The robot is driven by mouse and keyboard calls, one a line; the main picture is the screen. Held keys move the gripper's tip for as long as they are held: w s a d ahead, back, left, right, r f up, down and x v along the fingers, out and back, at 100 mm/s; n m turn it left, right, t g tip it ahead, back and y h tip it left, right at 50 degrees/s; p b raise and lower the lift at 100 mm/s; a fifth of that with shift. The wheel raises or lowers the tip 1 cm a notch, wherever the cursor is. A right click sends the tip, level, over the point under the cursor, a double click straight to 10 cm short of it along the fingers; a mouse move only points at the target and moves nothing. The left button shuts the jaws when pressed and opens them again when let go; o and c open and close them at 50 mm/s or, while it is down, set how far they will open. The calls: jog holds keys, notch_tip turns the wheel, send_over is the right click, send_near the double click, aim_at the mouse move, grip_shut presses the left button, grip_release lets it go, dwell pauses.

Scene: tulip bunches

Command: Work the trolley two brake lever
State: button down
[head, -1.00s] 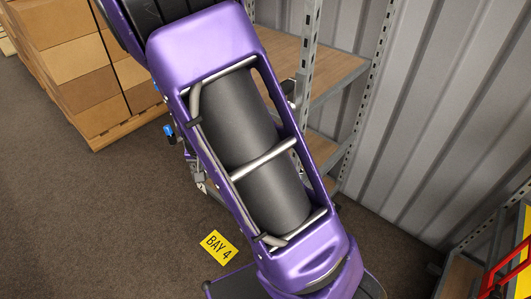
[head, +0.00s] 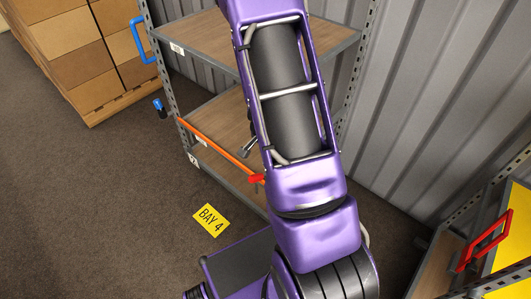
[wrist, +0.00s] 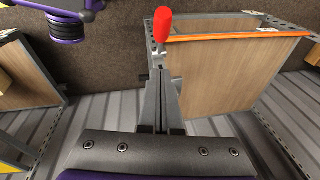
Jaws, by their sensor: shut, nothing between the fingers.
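A grey trolley with wooden shelves (head: 213,150) stands behind my arm in the head view, and also shows in the wrist view (wrist: 225,75). An orange bar (head: 215,142) runs along its side. A red knob (head: 257,179) sits by the bar's near end. In the wrist view the red knob (wrist: 163,25) stands on a short stem just beyond my fingertips. My gripper (wrist: 160,72) is shut and empty, pointing toward the knob; I cannot tell whether it touches the stem. A blue knob (head: 160,108) is at the trolley's left post. My arm hides part of the trolley.
Stacked cartons (head: 85,45) stand at upper left. A blue handle (head: 143,40) is on the trolley's left post. A yellow BAY 4 sign (head: 211,220) lies on the floor. Another rack with a red handle (head: 486,240) is at right, near a corrugated wall (head: 425,120). The left floor is clear.

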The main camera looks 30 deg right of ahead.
jog(key=f, duration=0.1)
jog(key=a+f, duration=0.1)
jog(key=f, duration=0.1)
jog(key=f+b, duration=0.1)
jog(key=f, duration=0.1)
jog(key=shift+w+a+f, duration=0.15)
jog(key=shift+w+f, duration=0.1)
jog(key=shift+w, duration=0.05)
jog(key=shift+a+f, duration=0.35)
jog(key=shift+f, duration=0.05)
jog(key=shift+a, duration=0.1)
jog(key=shift+a, duration=0.1)
jog(key=shift+s+f+h, duration=0.1)
jog(key=shift+h, duration=0.2)
